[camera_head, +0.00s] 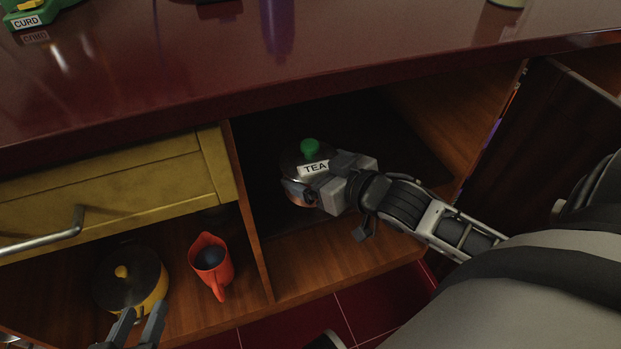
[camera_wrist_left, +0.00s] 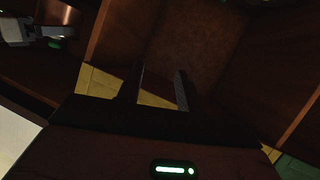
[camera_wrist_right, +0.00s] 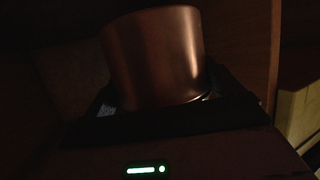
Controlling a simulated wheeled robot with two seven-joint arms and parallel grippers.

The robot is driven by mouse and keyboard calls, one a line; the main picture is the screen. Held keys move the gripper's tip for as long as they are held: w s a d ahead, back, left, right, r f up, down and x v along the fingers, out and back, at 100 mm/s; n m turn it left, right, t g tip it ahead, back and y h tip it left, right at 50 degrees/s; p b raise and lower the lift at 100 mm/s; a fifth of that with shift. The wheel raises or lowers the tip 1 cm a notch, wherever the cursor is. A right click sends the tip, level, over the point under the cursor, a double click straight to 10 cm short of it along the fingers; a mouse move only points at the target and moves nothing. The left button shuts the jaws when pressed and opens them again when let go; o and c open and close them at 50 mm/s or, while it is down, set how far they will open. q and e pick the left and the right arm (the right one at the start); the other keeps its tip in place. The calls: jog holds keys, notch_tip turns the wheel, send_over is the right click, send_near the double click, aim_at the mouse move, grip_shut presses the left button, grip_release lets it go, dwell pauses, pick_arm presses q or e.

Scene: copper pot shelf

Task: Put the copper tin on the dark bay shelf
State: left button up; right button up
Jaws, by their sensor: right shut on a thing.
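The copper tin (camera_head: 297,194) has a "TEA" label and a green knob on its lid. It is inside the dark open bay (camera_head: 262,135), right of the yellow drawer. My right gripper (camera_head: 318,187) reaches in from the right and is shut on the tin; I cannot tell whether the tin's base touches the bay shelf (camera_head: 345,255). In the right wrist view the copper body (camera_wrist_right: 158,55) stands between the fingers. My left gripper (camera_head: 140,327) is open and empty at the lower left; its parted fingers also show in the left wrist view (camera_wrist_left: 160,90).
A yellow drawer (camera_head: 110,185) with a metal handle is left of the bay. Below it are a yellow lidded pot (camera_head: 130,280) and a red jug (camera_head: 211,265). A wooden divider (camera_head: 247,210) bounds the bay's left side. The dark red counter (camera_head: 200,75) overhangs above.

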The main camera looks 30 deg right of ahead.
jog(key=w+f+b, duration=0.1)
jog(key=w+d+f+b, duration=0.1)
jog(key=w+f, duration=0.1)
jog(key=w+d+f+b, duration=0.1)
jog(key=w+f, duration=0.1)
jog(key=shift+d+f, duration=0.1)
jog(key=shift+f, duration=0.05)
jog(key=shift+w+d+f, duration=0.15)
jog(key=shift+w+f, duration=0.2)
jog(key=shift+f, duration=0.05)
notch_tip(320, 180, down, 3)
jog(key=shift+w+r+b, duration=0.1)
jog(key=shift+b, duration=1.15)
jog(key=shift+f, duration=0.35)
jog(key=shift+r, duration=0.1)
pick_arm(q)
jog(key=shift+w+d+r+n+t+h, duration=0.15)
jog(key=shift+d+r+n+t+h, duration=0.3)
jog(key=shift+r+t+h, duration=0.15)
jog(key=shift+w+d+r+n+t+h, duration=0.1)
jog(key=shift+d+r+n+t+h, duration=0.35)
jog(key=shift+r, duration=0.2)
